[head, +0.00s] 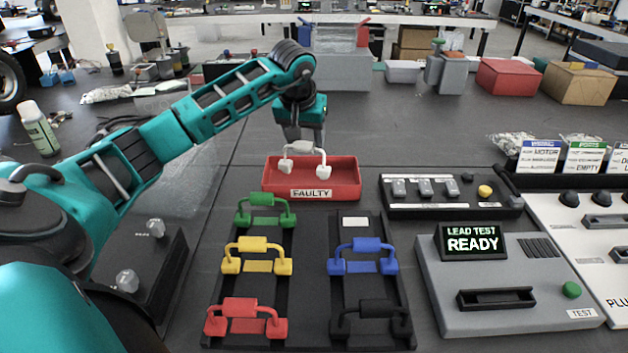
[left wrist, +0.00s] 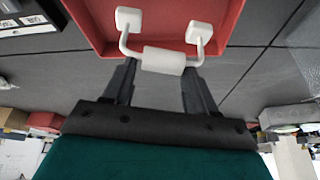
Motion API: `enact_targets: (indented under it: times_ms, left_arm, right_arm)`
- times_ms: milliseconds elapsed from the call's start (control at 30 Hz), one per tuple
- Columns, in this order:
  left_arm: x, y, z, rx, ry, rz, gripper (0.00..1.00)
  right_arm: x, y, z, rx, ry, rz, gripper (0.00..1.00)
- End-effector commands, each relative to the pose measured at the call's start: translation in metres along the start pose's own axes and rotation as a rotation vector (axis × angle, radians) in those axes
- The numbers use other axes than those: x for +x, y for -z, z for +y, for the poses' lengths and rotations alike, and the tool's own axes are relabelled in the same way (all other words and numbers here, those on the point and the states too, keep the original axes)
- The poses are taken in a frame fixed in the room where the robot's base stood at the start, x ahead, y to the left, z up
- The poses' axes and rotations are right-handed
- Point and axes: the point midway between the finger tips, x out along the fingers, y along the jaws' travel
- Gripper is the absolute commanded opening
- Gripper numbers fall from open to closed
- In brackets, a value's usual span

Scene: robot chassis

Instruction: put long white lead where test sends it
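The long white lead (head: 303,147) has a thick handle in the middle and a block plug at each end. It is at the red tray marked FAULTY (head: 311,193), with its plugs low inside the walls; I cannot tell whether they touch the floor. My left gripper (head: 304,138) points down at it. In the left wrist view, the gripper's fingers (left wrist: 158,70) stand at the two ends of the white handle (left wrist: 165,61) and appear closed on it. The lead tester (head: 508,280) shows LEAD TEST READY. My right gripper is out of view.
A black rack (head: 310,297) holds green, yellow, red, blue and black leads; its white-labelled place (head: 355,222) is bare. A black switch box (head: 448,208) stands right of the tray, and a panel with sockets (head: 590,230) at far right. A bottle (head: 38,128) stands left.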

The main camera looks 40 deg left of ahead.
Motion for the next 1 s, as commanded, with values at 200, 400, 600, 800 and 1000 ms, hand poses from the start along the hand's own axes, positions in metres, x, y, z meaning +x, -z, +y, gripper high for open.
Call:
enact_targets:
  times_ms: [200, 400, 600, 800, 1000]
  left_arm:
    - [0.000, 0.000, 0.000, 0.000, 0.000, 0.000, 0.78]
    - [0.000, 0.000, 0.000, 0.000, 0.000, 0.000, 0.78]
    - [-0.014, 0.001, 0.000, 0.001, -0.001, 0.003, 0.78]
    - [-0.056, 0.002, -0.001, 0.001, 0.000, 0.006, 0.78]
    - [-0.099, 0.002, 0.000, 0.001, -0.001, 0.004, 0.78]
  right_arm:
    - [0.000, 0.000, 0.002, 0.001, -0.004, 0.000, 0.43]
    - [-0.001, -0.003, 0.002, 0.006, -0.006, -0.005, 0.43]
    - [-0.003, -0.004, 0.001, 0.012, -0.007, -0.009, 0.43]
    - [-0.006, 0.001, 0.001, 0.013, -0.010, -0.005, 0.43]
    - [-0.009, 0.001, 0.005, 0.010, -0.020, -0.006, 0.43]
